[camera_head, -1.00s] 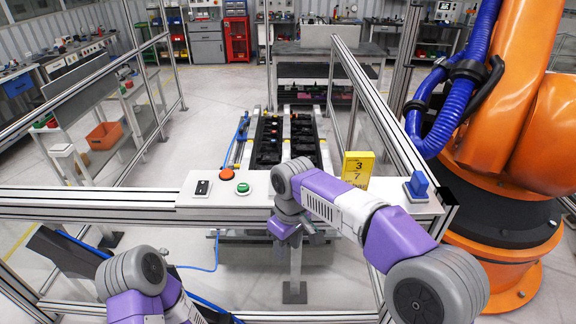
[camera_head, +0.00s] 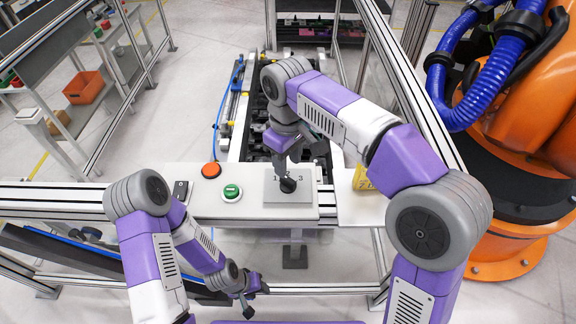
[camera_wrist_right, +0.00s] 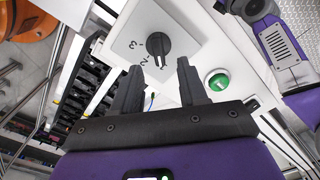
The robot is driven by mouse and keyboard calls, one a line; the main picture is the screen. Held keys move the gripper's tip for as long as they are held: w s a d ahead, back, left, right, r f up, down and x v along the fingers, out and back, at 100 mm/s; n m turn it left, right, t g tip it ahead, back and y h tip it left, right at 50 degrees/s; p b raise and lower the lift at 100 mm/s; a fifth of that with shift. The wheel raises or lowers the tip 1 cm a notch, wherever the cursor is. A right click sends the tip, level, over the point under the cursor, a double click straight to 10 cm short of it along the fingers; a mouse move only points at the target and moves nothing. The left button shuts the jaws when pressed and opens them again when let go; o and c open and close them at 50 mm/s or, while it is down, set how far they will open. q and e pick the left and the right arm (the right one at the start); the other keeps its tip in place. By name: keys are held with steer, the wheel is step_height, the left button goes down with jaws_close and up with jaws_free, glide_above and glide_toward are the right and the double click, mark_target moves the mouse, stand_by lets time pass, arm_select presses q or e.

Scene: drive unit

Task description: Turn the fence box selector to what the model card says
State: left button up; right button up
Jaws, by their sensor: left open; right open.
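The fence box selector is a black knob (camera_head: 288,185) on a light square plate (camera_head: 271,195) with numbers along one edge. In the right wrist view the knob (camera_wrist_right: 153,45) is just beyond the fingertips, with 3 and 2 readable beside it; its exact setting I cannot tell. My right gripper (camera_head: 285,167) is over the knob; in its wrist view the fingers (camera_wrist_right: 158,68) are apart with nothing between them. The yellow model card (camera_head: 362,180) is mostly hidden behind my right arm. My left gripper (camera_head: 247,298) is open and empty, low in front of the fence box.
The fence box top also carries a green button (camera_head: 231,192), a red-orange button (camera_head: 211,170) and a black switch (camera_head: 181,190). An orange robot arm (camera_head: 513,140) stands at the right. Metal fence rails (camera_head: 60,200) run left and upward.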

mark_target(288, 178)
step_height(288, 178, down, 6)
steer(key=shift+w+f+b, duration=0.1)
steer(key=shift+b, duration=0.2)
steer(key=shift+w, duration=0.1)
steer(key=shift+c, duration=0.4)
jaws_close()
